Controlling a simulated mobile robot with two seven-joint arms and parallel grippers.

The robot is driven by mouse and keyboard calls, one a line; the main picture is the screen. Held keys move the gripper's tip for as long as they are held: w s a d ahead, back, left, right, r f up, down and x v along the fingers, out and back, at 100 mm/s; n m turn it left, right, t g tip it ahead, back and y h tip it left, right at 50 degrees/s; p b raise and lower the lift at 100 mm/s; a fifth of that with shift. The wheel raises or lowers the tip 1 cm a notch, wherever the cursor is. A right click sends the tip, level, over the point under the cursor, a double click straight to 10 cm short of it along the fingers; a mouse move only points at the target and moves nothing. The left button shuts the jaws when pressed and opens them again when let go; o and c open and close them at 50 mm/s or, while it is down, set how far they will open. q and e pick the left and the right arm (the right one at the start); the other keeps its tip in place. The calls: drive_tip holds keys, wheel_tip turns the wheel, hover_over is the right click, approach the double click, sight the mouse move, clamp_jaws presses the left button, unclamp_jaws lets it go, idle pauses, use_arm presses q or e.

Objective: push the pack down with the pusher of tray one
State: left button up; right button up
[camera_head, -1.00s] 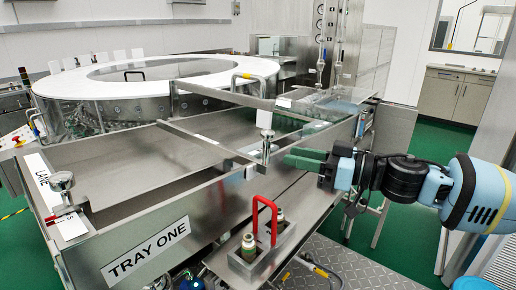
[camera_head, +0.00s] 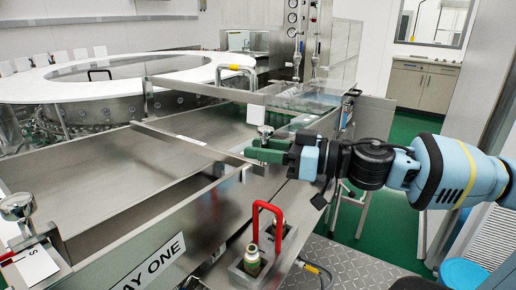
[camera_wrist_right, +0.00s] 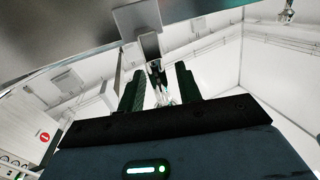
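Tray one is the long steel tray (camera_head: 90,190) with the "TRAY ONE" label (camera_head: 150,264), partly cut off in the head view. Its pusher (camera_head: 185,139) is a flat bar lying across it, with a small upright handle (camera_head: 265,131) at the near end. My right gripper (camera_head: 268,150) is at that handle and hides its lower part. In the wrist view its two dark green fingers (camera_wrist_right: 160,88) stand apart, with a metal post (camera_wrist_right: 151,47) ahead of the gap; contact is unclear. I cannot make out a pack. My left gripper is out of view.
A second bar (camera_head: 210,91) crosses behind the pusher. A round washer table with a white rim (camera_head: 40,92) stands at the back left. A steel holder with a red handle (camera_head: 256,216) and bottles is mounted below the gripper, at the tray's near side.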

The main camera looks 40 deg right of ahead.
drive_tip(key=shift+s, duration=0.1)
drive_tip(key=shift+c, duration=0.7)
clamp_jaws()
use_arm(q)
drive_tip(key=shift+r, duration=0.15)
use_arm(e)
drive_tip(key=shift+d, duration=0.15)
